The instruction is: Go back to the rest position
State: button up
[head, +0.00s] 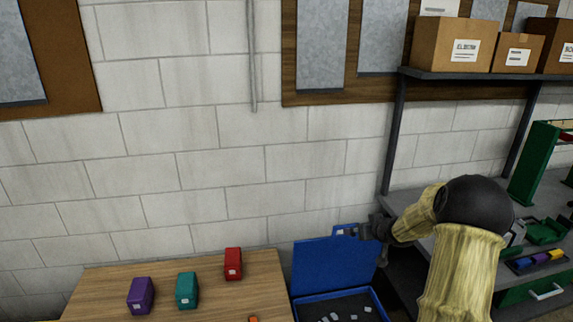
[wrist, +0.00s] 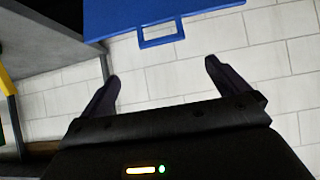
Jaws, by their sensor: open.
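My gripper (wrist: 160,78) is open in the wrist view, with its two dark fingers spread apart and nothing between them. In the head view my gripper (head: 368,230) is a dark shape at the end of my tan arm, beside the top of the raised lid of a blue case (head: 325,265). The lid and its handle (wrist: 161,33) show beyond the fingertips in the wrist view, apart from the fingers. I cannot tell in the head view whether the gripper touches the lid. My arm hides part of the shelf behind it.
The blue case's tray (head: 345,305) holds several small grey pieces. A wooden table (head: 215,290) bears a purple block (head: 141,296), a teal block (head: 187,290) and a red block (head: 233,263). A grey shelf unit (head: 470,76) with cardboard boxes (head: 447,45) stands at right.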

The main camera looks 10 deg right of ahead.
jog(key=s+a+r+g+h, duration=0.1)
jog(key=s+a+r+g, duration=0.15)
jog(key=s+a, duration=0.8)
jog(key=s+a+g, duration=0.2)
jog(key=s+a, duration=0.4)
jog(key=s, duration=0.3)
jog(key=s+a+g+y, duration=0.1)
jog(key=s+a+g, duration=0.2)
jog(key=s+a, duration=0.4)
jog(key=s, duration=0.3)
jog(key=shift+s+a+f, duration=0.15)
jog(key=shift+s+f, duration=0.05)
jog(key=shift+s, duration=0.1)
